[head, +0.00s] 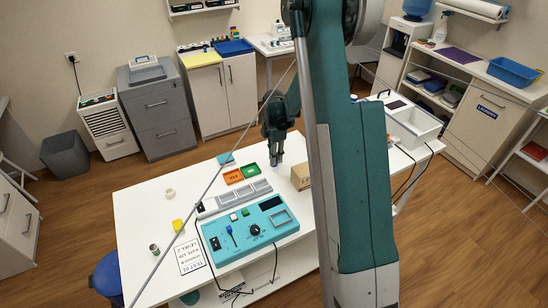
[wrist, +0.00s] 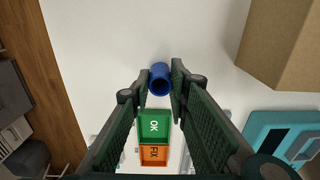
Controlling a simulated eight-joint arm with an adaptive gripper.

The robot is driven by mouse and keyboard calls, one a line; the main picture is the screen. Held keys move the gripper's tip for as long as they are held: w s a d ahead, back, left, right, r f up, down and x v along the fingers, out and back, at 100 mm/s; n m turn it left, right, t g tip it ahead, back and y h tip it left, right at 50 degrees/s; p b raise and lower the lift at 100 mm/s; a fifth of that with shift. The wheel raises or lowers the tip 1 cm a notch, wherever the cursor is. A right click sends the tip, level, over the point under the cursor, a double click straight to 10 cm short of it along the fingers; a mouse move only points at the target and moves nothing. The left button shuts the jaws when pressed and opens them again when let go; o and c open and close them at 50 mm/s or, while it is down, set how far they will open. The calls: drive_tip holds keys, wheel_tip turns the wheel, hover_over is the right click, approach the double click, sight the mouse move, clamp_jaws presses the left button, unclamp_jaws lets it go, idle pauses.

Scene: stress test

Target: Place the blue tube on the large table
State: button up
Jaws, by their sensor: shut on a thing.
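The blue tube (wrist: 160,79) is between the fingertips of my gripper (wrist: 160,84) in the wrist view, with its open end facing the camera. My gripper is shut on it. In the head view my gripper (head: 276,157) points down over the back part of the large white table (head: 140,212), and I cannot make out the tube there. The white table top also shows behind the tube in the wrist view (wrist: 110,40). I cannot tell whether the tube touches the table.
A cardboard box (head: 301,177) stands close on the right of my gripper. A green tray (head: 250,170) and an orange tray (head: 233,176) lie to the left. A teal control panel (head: 250,229) is in front. The table's left part has bare room.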

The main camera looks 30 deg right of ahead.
drive_tip(key=o, duration=0.8)
drive_tip(key=shift+c, duration=0.2)
drive_tip(key=shift+r, duration=0.1)
wheel_tip(320, 180, up, 12)
drive_tip(key=p, duration=0.1)
idle(0.7)
